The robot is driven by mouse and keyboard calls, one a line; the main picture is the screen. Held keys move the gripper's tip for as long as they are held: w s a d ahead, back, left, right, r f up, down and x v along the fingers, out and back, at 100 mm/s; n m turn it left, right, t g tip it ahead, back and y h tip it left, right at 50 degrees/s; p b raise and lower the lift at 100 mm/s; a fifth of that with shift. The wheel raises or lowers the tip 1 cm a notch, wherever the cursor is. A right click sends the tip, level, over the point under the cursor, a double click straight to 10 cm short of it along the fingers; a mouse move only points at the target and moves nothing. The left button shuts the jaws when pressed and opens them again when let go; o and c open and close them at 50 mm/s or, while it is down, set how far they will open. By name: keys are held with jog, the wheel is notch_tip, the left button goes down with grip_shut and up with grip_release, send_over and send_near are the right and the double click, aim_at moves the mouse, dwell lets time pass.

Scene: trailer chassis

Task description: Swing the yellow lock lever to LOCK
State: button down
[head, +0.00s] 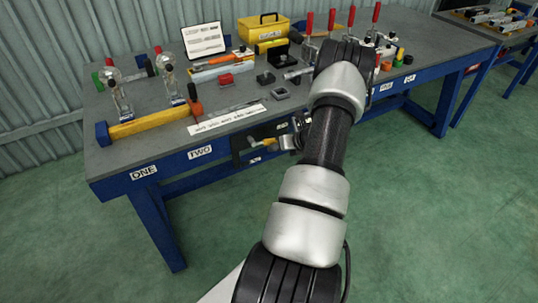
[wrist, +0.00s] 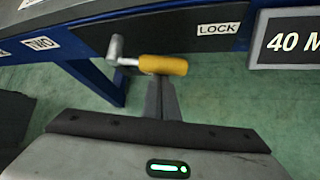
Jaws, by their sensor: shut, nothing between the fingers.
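The yellow lock lever (wrist: 163,65) shows in the wrist view as a yellow grip on a short metal crank, pointing right from its pivot (wrist: 116,47) on the dark panel at the table's front edge. The LOCK label (wrist: 218,29) is on the panel, up and right of the grip. My gripper (wrist: 161,82) is shut and empty, its fingertips just below the yellow grip in the picture; I cannot tell if they touch it. In the head view the lever (head: 262,143) sits under the table's front edge, and my arm hides part of the area to its right.
The blue-framed workbench (head: 130,172) carries several tools, a yellow toolbox (head: 263,27) and red-handled clamps. A sign reading "40 M" (wrist: 292,39) is at right in the wrist view. Green floor (head: 440,220) in front is clear.

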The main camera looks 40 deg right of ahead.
jog(key=shift+w+d+r, duration=0.1)
jog(key=shift+d+r, duration=0.1)
jog(key=shift+r, duration=1)
jog(key=shift+f, duration=0.1)
jog(key=s+a+r+b, duration=0.1)
jog(key=s+a+r, duration=0.1)
jog(key=s, duration=0.6)
jog(key=shift+s+a+r, duration=0.25)
jog(key=shift+s+r, duration=0.1)
jog(key=shift+r, duration=0.35)
